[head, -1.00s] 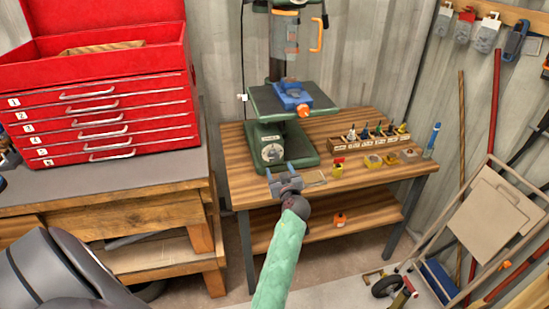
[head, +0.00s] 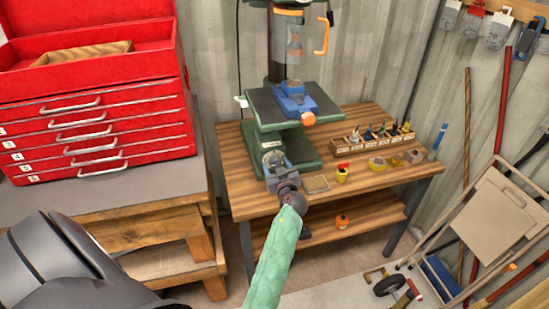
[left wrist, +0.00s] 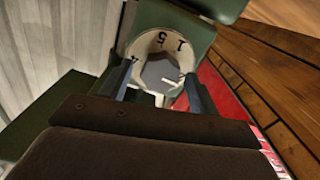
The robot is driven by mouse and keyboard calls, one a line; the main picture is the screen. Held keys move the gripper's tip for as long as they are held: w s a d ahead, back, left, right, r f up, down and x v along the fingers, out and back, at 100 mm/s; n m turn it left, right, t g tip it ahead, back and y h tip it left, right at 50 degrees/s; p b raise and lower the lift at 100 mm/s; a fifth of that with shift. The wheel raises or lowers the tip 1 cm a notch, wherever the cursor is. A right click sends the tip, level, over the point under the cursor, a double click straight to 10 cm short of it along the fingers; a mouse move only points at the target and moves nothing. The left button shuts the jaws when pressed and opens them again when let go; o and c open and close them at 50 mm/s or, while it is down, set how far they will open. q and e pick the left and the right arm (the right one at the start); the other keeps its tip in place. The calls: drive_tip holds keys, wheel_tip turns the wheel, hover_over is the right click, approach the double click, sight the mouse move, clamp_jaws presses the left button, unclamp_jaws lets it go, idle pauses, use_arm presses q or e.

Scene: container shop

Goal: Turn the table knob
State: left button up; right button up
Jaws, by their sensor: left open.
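The table knob (left wrist: 158,76) is a grey, many-sided knob on a pale round dial with dark numbers, on the front of the green drill press stand (left wrist: 172,20). In the head view the dial (head: 272,146) sits low on the stand, partly covered by my left gripper (head: 277,163). In the left wrist view the open blue-grey fingers of the left gripper (left wrist: 161,88) stand on either side of the knob. I cannot tell whether they touch it. My right gripper is not in view.
The drill press table (head: 265,107) with a blue vise (head: 292,98) overhangs the dial. A bit rack (head: 372,148) and small yellow pieces lie to the right on the wooden workbench (head: 235,165). A red tool chest (head: 95,120) stands at left.

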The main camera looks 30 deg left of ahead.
use_arm(q)
drive_tip(key=shift+w+a, duration=0.1)
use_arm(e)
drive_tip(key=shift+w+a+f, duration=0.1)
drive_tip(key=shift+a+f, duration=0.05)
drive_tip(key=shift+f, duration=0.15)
use_arm(q)
drive_tip(key=shift+c, duration=0.2)
drive_tip(key=c, duration=0.9)
